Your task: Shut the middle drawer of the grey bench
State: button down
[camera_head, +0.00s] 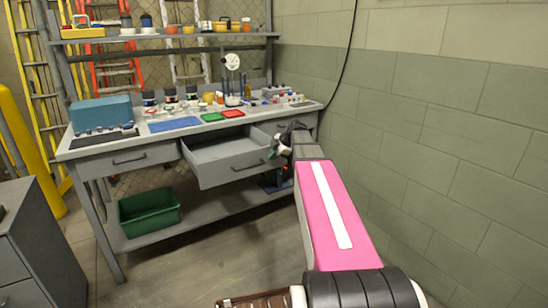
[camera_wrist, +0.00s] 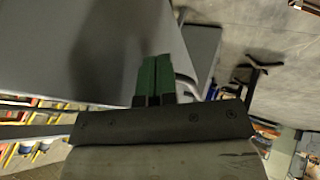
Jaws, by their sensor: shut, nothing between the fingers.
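The grey bench (camera_head: 72,146) stands against the back of the room. Its middle drawer (camera_head: 222,152) is pulled well out and looks empty; a dark handle (camera_head: 248,165) is on its front. My gripper (camera_head: 272,154) is at the right end of the drawer front, beside the handle; I cannot tell whether it touches. In the wrist view the green fingers of my gripper (camera_wrist: 154,72) are together with nothing between them. A grey surface fills the upper left there, and a curved grey bar (camera_wrist: 187,84) lies just right of the fingers.
The left drawer (camera_head: 125,160) is closed. The right drawer is mostly hidden by my arm. A green bin (camera_head: 150,213) sits on the lower shelf. A grey cabinet (camera_head: 40,240) stands at left front. A block wall is close on the right. The floor before the bench is clear.

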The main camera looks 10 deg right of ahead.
send_over(244, 146)
jog(key=shift+s, duration=0.2)
dwell(0.4)
dwell(0.4)
